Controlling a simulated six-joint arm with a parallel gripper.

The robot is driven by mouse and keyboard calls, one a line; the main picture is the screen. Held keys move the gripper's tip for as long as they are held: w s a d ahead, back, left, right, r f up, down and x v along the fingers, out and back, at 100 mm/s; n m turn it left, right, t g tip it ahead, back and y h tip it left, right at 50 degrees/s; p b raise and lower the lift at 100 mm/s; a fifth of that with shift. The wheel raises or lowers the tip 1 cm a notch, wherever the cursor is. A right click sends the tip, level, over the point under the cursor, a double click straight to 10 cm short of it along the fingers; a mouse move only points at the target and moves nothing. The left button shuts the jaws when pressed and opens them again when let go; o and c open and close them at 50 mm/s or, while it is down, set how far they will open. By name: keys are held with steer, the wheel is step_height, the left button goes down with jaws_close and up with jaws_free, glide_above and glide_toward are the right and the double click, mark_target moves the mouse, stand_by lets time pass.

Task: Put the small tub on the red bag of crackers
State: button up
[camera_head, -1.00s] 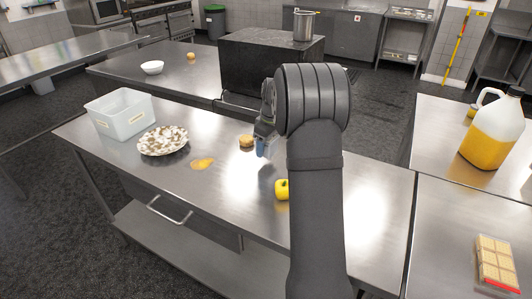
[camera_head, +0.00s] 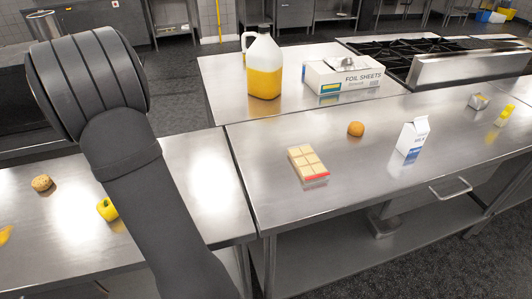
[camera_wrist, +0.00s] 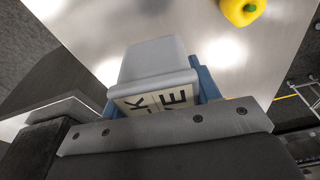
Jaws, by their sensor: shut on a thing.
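The small tub (camera_wrist: 152,60) is pale grey-white with a black-lettered label, and it shows in the wrist view. My gripper (camera_wrist: 160,92) is shut on it, with a blue finger on each side. In the head view the gripper and tub are hidden behind my dark arm. The red bag of crackers (camera_head: 307,163) lies flat on the right-hand steel table, with pale square crackers showing and a red strip along its near edge. My arm is to the left of it, over the left table.
A milk carton (camera_head: 411,138) and an orange-brown ball-like item (camera_head: 355,129) stand right of the crackers. A juice jug (camera_head: 264,66) and foil box (camera_head: 342,75) are behind. A yellow pepper (camera_head: 107,209) and bun (camera_head: 42,183) lie on the left table. Steel around the crackers is clear.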

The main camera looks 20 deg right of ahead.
steer(key=d+r+m+t, duration=0.15)
steer(key=d+m, duration=0.65)
steer(key=d, duration=2.8)
steer(key=s+d+r+m+h, duration=0.1)
steer(key=s+d+m, duration=0.3)
steer(key=s+d, duration=0.8)
steer(key=s+d+m+h, duration=0.1)
steer(key=s+d+m, duration=0.4)
steer(key=s+d, duration=0.7)
glide_above(307, 158)
steer(key=f, duration=0.6)
steer(key=shift+s+a+f, duration=0.15)
steer(key=shift+s+f, duration=0.15)
steer(key=shift+f, duration=1.95)
steer(key=shift+f, duration=0.15)
steer(key=o, duration=1.1)
